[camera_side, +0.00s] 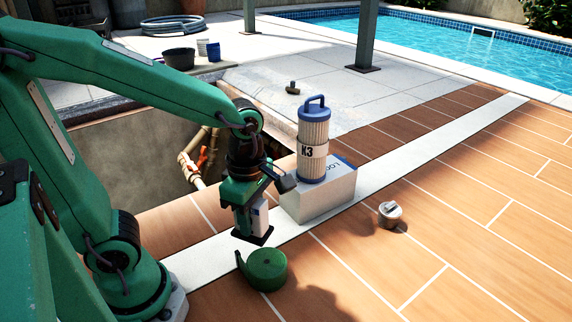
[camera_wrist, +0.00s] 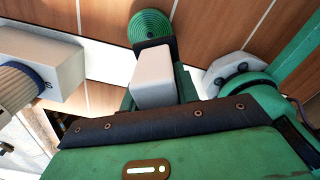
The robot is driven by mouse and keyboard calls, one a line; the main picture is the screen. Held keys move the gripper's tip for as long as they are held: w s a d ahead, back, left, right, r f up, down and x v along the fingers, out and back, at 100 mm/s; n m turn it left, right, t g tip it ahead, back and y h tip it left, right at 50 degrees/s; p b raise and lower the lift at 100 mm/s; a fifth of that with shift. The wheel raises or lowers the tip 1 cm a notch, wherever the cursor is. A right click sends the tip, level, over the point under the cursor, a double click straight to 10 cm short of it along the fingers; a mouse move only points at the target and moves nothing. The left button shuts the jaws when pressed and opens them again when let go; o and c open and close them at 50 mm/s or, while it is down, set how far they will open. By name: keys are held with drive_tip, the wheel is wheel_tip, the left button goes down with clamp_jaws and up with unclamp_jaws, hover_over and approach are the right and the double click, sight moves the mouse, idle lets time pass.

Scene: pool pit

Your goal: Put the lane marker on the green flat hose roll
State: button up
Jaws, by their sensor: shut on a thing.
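The green flat hose roll (camera_side: 266,271) lies on the tiled deck in the side view, its loose end sticking up at the left. It also shows at the top of the wrist view (camera_wrist: 151,25). My gripper (camera_side: 254,226) is just behind and above the roll, pointing down, and is shut on a white block, which I take as the lane marker (camera_side: 261,214). The block fills the space between the fingers in the wrist view (camera_wrist: 153,78). Fingers partly hide it in the side view. The block is apart from the roll.
A white box (camera_side: 318,198) close right of my gripper carries an upright filter cartridge (camera_side: 313,143) marked K3. A metal cap (camera_side: 390,213) lies on the tiles further right. An open pit (camera_side: 130,160) with pipes is behind. The front right deck is clear.

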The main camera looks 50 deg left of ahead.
drive_tip(key=s+d+r+m, duration=0.1)
drive_tip(key=s+d+m, duration=0.4)
drive_tip(key=d, duration=0.3)
drive_tip(key=shift+s+d+r+m, duration=0.25)
drive_tip(key=shift+r+m, duration=0.15)
drive_tip(key=shift+m, duration=0.1)
hover_over(264, 258)
wheel_tip(264, 258, down, 7)
drive_tip(key=shift+a, duration=0.1)
drive_tip(key=shift+f, duration=2)
drive_tip(key=shift+f, duration=0.1)
drive_tip(key=o, duration=1.1)
